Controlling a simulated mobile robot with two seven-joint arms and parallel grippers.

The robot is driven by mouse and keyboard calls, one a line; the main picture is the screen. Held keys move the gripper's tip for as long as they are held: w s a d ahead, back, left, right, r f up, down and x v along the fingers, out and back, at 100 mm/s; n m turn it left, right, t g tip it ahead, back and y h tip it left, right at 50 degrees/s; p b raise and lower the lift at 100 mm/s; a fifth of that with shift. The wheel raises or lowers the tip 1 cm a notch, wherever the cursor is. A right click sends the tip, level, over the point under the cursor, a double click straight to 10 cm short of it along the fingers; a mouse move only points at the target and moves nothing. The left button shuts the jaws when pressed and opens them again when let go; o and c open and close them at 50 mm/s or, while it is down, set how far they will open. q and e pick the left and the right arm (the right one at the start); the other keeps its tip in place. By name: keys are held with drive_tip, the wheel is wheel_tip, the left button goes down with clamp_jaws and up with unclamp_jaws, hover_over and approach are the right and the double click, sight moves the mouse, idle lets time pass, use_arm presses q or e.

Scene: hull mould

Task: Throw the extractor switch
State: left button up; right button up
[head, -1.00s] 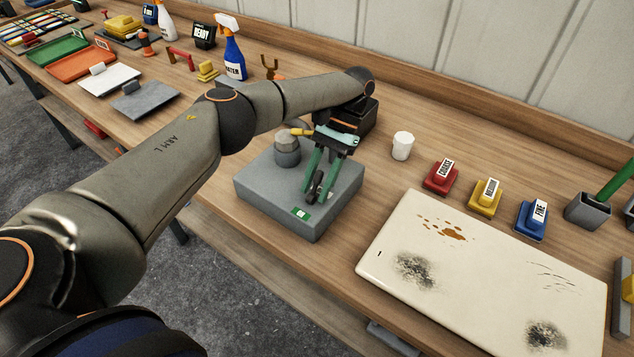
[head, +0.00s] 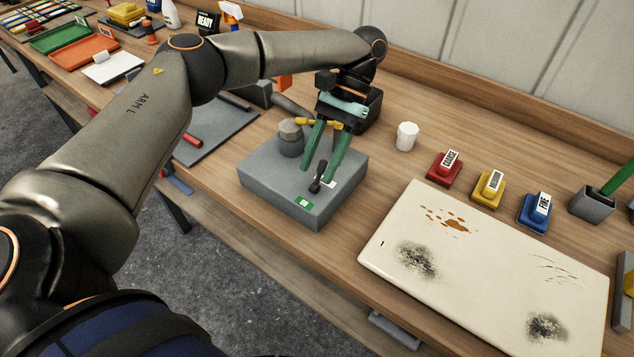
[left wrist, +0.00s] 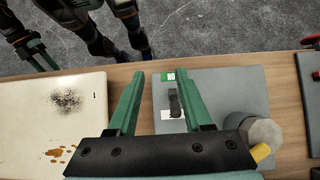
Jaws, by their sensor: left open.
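The extractor switch is a small dark lever (head: 319,178) on top of a grey box (head: 265,184). A green label (head: 304,203) lies at its near side and a white label (head: 329,184) beside it. My left gripper (head: 317,174) has green fingers, open and empty, pointing down over the box around the lever's upper end. In the left wrist view, the lever (left wrist: 174,102) stands just inside the right finger, between the green label (left wrist: 168,76) and the white one. I cannot tell whether a finger touches it.
A round grey fitting (head: 290,140) stands on the box's far left corner. A white cup (head: 406,136), red, yellow and blue blocks (head: 488,189) and a stained pale panel (head: 480,265) are to the right. A dark grey mat (head: 215,130) lies left of the box.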

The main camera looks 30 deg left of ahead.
use_arm(q)
drive_tip(key=s+d+r, duration=0.5)
drive_tip(key=s+r, duration=0.1)
drive_tip(key=s, duration=0.3)
drive_tip(key=shift+s+r, duration=0.15)
drive_tip(key=shift+s, duration=0.1)
drive_tip(key=shift+d, duration=0.1)
idle(0.6)
